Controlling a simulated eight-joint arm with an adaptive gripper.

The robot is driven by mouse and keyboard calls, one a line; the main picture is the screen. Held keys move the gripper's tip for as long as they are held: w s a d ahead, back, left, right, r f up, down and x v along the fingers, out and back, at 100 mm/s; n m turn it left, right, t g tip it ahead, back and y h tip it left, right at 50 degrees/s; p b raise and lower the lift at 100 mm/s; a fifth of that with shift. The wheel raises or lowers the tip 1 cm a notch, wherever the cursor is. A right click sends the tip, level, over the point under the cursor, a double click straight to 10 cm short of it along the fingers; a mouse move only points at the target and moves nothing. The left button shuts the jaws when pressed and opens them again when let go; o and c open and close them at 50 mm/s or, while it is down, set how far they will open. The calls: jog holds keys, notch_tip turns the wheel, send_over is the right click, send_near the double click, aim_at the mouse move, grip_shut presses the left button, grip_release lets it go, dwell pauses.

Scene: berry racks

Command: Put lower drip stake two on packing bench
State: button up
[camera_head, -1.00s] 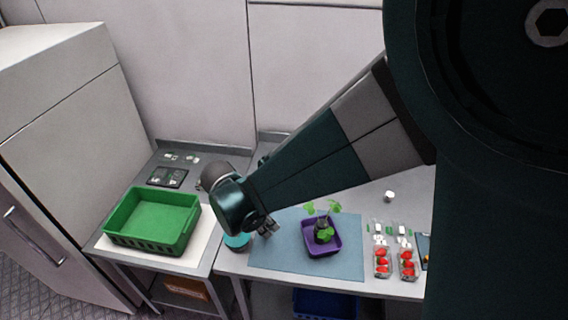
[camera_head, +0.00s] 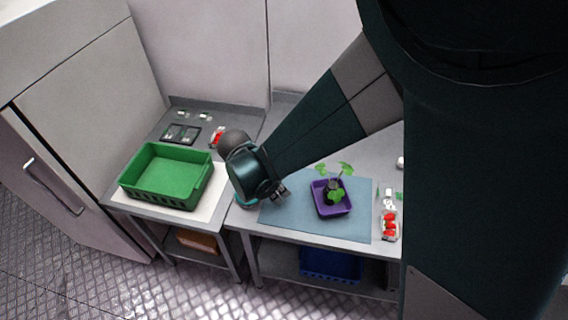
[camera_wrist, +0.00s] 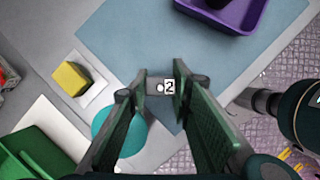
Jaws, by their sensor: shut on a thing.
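My gripper (camera_head: 281,193) is over the left edge of the blue mat on the right-hand bench (camera_head: 330,238). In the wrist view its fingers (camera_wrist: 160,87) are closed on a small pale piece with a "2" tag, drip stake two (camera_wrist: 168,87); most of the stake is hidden. The left-hand bench (camera_head: 211,207) carries a green crate (camera_head: 152,190). I cannot tell which bench is the packing bench.
A purple tray (camera_head: 322,208) with a potted seedling stands on the blue mat (camera_head: 285,217). A teal round thing (camera_wrist: 120,132) lies beside the mat, near a yellow block (camera_wrist: 70,78). Strawberry punnets (camera_head: 390,228) are at the right. A blue crate (camera_head: 330,264) sits below.

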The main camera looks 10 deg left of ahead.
jog(key=shift+f, duration=0.2)
jog(key=o, duration=0.7)
jog(key=shift+r, duration=0.15)
jog(key=p+v, duration=0.1)
jog(key=v, duration=1.1)
dwell(0.3)
